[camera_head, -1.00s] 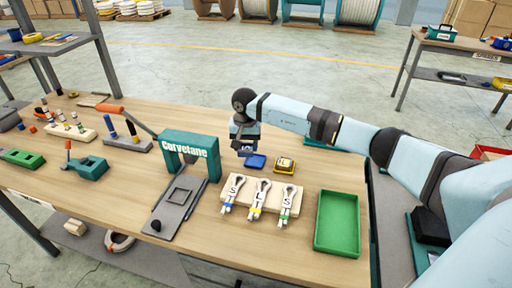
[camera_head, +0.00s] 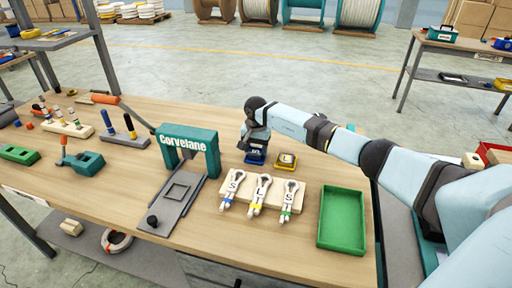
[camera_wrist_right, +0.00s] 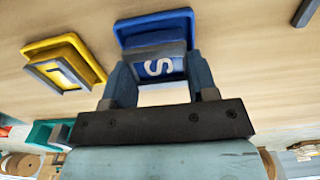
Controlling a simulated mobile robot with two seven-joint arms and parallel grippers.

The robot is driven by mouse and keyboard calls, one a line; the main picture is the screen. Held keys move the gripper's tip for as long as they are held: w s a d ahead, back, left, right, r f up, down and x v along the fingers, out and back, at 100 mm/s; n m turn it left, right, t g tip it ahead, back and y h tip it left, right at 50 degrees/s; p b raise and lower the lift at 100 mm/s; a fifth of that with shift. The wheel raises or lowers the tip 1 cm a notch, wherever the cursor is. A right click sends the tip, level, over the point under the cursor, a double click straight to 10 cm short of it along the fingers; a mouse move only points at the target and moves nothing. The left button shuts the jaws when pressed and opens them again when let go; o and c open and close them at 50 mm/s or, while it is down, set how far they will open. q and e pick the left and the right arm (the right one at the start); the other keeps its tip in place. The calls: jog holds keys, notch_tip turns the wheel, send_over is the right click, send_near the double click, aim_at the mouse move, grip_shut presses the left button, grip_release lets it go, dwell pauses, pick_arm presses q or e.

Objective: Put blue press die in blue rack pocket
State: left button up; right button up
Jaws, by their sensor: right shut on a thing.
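The blue press die (camera_wrist_right: 157,66) has a grey body and a blue face marked with a white S. My right gripper (camera_head: 255,150) is shut on it, one finger on each side in the right wrist view. The blue rack pocket (camera_head: 254,162) lies on the table directly under the gripper in the head view. In the right wrist view the pocket (camera_wrist_right: 155,26) shows just beyond the die, which covers part of it. I cannot tell whether the die is inside the pocket or slightly above it. My left gripper is not in view.
A yellow pocket (camera_head: 285,161) holding a yellow die sits just right of the blue one. The Corvelane press (camera_head: 188,150) stands to the left.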

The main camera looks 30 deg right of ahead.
jog(key=shift+r, duration=0.1)
dwell(0.3)
jog(key=shift+f+b, duration=0.3)
jog(key=shift+f, duration=0.1)
jog(key=o, duration=1)
jog(key=shift+r+p, duration=0.5)
jog(key=shift+r, duration=1)
